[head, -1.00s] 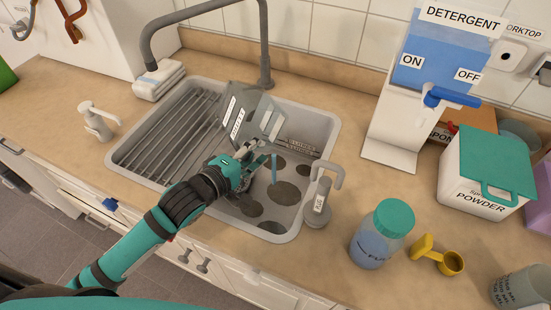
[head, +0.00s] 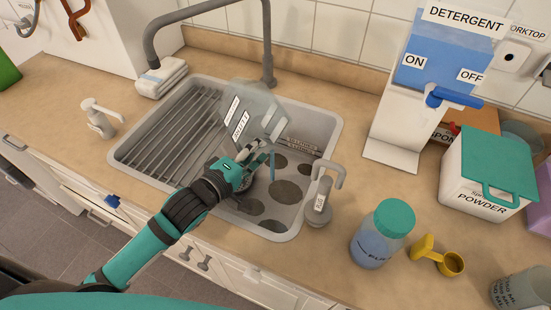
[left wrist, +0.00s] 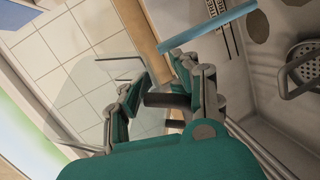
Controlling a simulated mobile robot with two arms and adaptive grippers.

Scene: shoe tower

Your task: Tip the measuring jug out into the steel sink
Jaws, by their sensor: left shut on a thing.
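The measuring jug (head: 258,103) is clear greyish plastic and hangs tilted over the steel sink (head: 329,135). My left gripper (head: 262,152) is shut on it, above the basin. A thin blue strip, which looks like pouring liquid, drops beside the gripper toward the basin floor. In the left wrist view the jug (left wrist: 88,100) is a see-through shape at the left, by my gripper's fingers (left wrist: 160,95). The blue strip crosses the top of that view. How much liquid is inside the jug cannot be told. My right gripper is out of view.
A grey tap (head: 266,45) arches behind the sink. A ribbed rack (head: 170,135) fills the basin's left part. A small labelled dispenser (head: 322,192) stands at the right rim, near a teal-lidded jar (head: 378,235). The detergent dispenser (head: 415,95) stands right.

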